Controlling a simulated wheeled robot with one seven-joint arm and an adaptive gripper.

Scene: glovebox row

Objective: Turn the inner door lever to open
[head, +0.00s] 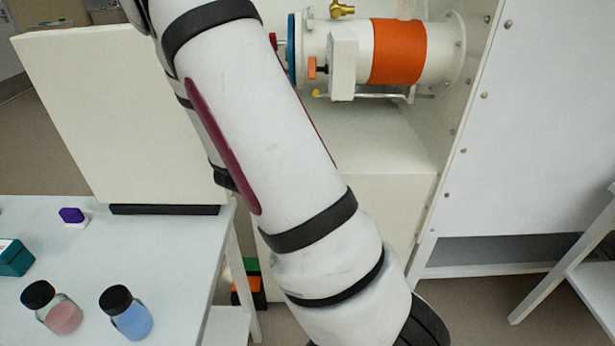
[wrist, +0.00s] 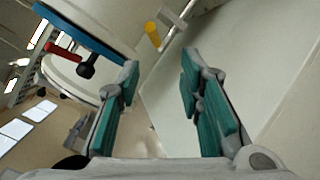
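The antechamber cylinder (head: 440,50) with a wide orange band sticks out from the glovebox wall. Its outer end has a blue-edged door (head: 291,48), also in the wrist view (wrist: 85,38), with a red handle (wrist: 62,53). A thin metal rod (head: 370,96) with a yellow tip (head: 317,93) runs below the cylinder. The yellow tip (wrist: 152,34) shows in the wrist view beyond and between my fingers. I cannot tell for certain that this is the inner door lever. My gripper (wrist: 160,76) is open and empty, apart from the yellow tip. It is not visible in the head view.
An orange handle (head: 312,68) sits beside a white box (head: 343,67) on the cylinder. A brass fitting (head: 342,9) is on top. At left, a table (head: 180,270) holds a pink-filled bottle (head: 60,313), a blue-filled bottle (head: 130,318) and an upright panel (head: 100,110). My arm crosses the middle.

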